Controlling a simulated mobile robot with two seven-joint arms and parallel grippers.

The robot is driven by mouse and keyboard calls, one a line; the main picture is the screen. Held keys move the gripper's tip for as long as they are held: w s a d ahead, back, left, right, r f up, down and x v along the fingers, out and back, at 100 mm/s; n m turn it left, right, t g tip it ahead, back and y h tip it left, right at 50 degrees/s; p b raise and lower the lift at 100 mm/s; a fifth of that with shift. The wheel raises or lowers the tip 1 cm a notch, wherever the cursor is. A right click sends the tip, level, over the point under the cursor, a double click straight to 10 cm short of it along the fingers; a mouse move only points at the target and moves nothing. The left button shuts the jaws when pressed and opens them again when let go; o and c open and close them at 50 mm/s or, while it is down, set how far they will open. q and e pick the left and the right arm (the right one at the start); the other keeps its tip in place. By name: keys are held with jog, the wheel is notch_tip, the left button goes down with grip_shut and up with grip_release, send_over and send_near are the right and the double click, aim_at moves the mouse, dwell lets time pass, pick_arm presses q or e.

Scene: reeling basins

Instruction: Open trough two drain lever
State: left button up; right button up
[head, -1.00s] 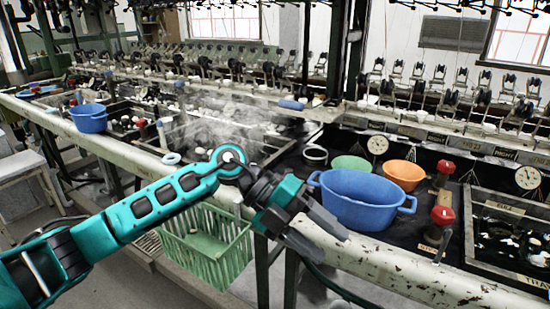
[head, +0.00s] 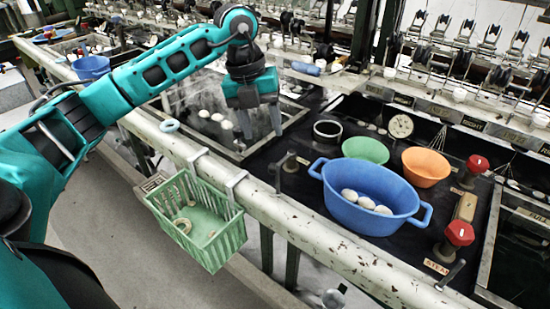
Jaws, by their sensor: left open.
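My left gripper (head: 257,128) is open and empty, its fingers pointing down over the right part of a dark trough (head: 207,122) with several pale cocoons. Two small dark levers show: one (head: 288,163) on the dark deck right of my gripper, apart from it, and one (head: 450,275) at the front rail near the right-hand trough (head: 522,235). I cannot read a number on either trough, so I cannot tell which lever is trough two's drain lever. My right gripper is not in view.
A blue tub (head: 345,205) with several cocoons, a green bowl (head: 366,150) and an orange bowl (head: 426,165) stand on the deck. Red valve knobs (head: 459,233) rise to their right. A green basket (head: 212,228) hangs from the pale front rail (head: 300,222). Reeling machinery lines the back.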

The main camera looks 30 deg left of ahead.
aim_at(272, 164)
pick_arm(q)
jog(key=x, duration=1)
jog(key=shift+f, duration=0.15)
grip_shut()
